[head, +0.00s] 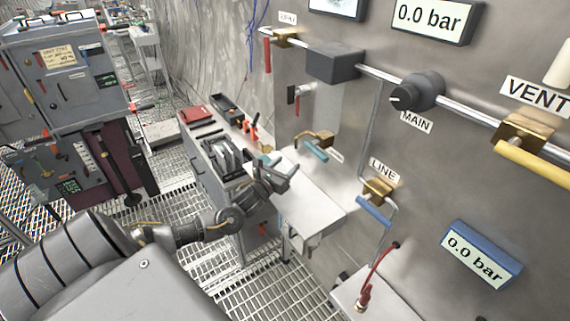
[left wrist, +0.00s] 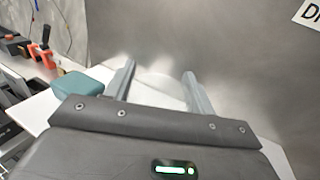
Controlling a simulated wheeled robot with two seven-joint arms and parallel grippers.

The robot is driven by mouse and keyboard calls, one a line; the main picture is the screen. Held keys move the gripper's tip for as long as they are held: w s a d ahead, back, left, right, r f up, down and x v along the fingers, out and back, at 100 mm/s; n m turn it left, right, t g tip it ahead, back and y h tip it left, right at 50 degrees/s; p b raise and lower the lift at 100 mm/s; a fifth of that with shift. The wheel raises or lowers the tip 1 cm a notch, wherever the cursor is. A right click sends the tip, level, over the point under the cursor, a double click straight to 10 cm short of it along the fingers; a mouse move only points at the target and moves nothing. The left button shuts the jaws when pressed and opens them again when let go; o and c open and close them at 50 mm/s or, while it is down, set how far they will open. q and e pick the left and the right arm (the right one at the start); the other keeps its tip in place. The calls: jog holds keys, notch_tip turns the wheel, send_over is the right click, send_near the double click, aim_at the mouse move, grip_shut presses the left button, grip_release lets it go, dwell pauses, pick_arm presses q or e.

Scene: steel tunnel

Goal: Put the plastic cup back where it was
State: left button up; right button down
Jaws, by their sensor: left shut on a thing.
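My left gripper (head: 285,174) is over the white bench top (head: 312,203) beside the steel panel. In the left wrist view its two grey fingers (left wrist: 160,78) are shut on a pale, see-through thing, which looks like the plastic cup (left wrist: 160,92). The cup's outline is faint against the white top, and its lower part is hidden by the gripper body. I cannot tell whether it touches the top. In the head view I cannot make out the cup. My right gripper is not in view.
A teal block (left wrist: 80,83) lies just left of the gripper. Orange-handled clamps (head: 252,132) and a red box (head: 196,114) are farther back. A valve with a teal handle (head: 312,150) juts from the panel close by. A LINE valve (head: 376,200) is to the right.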

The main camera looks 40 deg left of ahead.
pick_arm(q)
jog(key=shift+f, duration=0.15)
jog(key=o, duration=1)
jog(key=shift+o, duration=0.2)
jog(key=shift+r, duration=0.25)
jog(key=s+d+b, duration=0.1)
jog(key=s+b, duration=0.1)
jog(key=s, duration=1)
jog(key=shift+f, duration=0.1)
